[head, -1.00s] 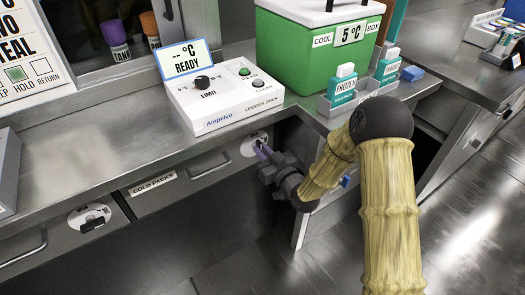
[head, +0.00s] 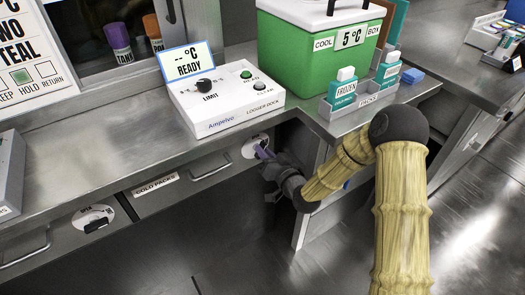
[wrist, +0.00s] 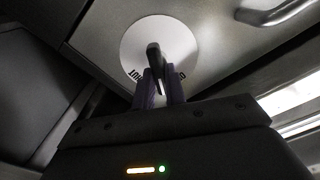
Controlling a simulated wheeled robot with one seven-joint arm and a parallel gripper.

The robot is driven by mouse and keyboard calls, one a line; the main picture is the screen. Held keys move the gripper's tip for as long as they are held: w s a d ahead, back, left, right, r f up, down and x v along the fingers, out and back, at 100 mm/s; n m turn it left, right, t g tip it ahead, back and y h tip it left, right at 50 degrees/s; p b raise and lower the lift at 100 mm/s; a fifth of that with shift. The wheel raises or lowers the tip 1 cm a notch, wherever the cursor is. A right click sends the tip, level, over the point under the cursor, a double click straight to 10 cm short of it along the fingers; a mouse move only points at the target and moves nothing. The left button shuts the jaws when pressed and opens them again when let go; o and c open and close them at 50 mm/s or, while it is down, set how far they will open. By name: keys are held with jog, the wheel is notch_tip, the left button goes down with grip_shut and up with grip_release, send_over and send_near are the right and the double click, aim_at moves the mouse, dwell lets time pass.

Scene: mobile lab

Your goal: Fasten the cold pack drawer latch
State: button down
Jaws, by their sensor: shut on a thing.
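The cold pack drawer (head: 205,190) is at the counter front, with a "COLD PACKS" label (head: 156,184) and a bar handle (head: 210,168). It sits flush with the counter front. Its latch has a white round plate (head: 249,150) at the drawer's right end. In the wrist view the plate (wrist: 147,37) carries a black lever (wrist: 154,58) and partly hidden lettering on both sides. My gripper (head: 264,154) reaches in from the right. Its purple fingers (wrist: 160,88) are shut on the lever, one on each side. Fingers hide part of the lever and lettering.
A similar latch (head: 92,220) is on the drawer to the left. The logger dock (head: 225,105), green cool box (head: 310,55) and frozen pack rack (head: 367,100) stand on the counter above. An open panel edge (head: 308,205) is beside my forearm. The floor in front is clear.

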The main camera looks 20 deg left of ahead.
jog(key=shift+w+d+f+m+p, duration=0.15)
jog(key=shift+m+p, duration=0.4)
jog(key=shift+m, duration=1.5)
jog(key=shift+f+m+p, duration=0.1)
jog(key=shift+m+p, duration=0.5)
jog(key=shift+m, duration=1.5)
jog(key=shift+w+d+f+m+p, duration=0.15)
jog(key=shift+m+p, duration=0.4)
jog(key=shift+m, duration=1.5)
jog(key=shift+s+a, duration=0.1)
jog(key=c, duration=1.4)
grip_release()
jog(key=shift+c, duration=0.2)
